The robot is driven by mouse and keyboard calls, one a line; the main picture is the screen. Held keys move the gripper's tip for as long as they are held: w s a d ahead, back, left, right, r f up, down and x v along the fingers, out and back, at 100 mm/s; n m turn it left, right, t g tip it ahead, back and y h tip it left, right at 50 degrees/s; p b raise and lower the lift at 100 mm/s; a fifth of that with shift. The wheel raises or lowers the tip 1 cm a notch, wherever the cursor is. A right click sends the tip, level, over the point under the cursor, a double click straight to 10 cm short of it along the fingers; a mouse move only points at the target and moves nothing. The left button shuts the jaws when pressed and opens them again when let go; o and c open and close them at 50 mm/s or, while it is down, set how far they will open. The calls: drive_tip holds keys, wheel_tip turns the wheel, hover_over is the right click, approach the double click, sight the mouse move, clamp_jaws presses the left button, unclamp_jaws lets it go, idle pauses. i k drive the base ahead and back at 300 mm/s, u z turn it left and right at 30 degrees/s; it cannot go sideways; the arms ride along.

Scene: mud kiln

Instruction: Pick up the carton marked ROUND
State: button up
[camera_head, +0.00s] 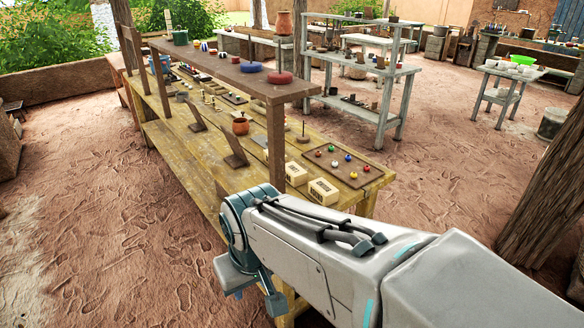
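Two small cream cartons with dark printing stand on the near end of the wooden workbench (190,145). One carton (297,174) is farther back and to the left; the other carton (323,191) is nearer the front edge. Their print is too small to read, so I cannot tell which is marked ROUND. My arm reaches in from the lower right, in front of the bench's near end. The end of my arm, with my gripper (255,285), is low and to the left of the cartons, apart from them. Its fingers are not clearly seen.
A brown board (342,165) with several coloured balls lies just behind the cartons. A bench post (276,145) rises left of them to a raised shelf (215,66). A terracotta pot (240,126) stands farther left. Open dirt floor lies left of the bench.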

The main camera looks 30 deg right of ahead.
sight(325, 193)
drive_tip(key=z, duration=0.8)
drive_tip(key=i, duration=0.95)
drive_tip(key=z, duration=0.9)
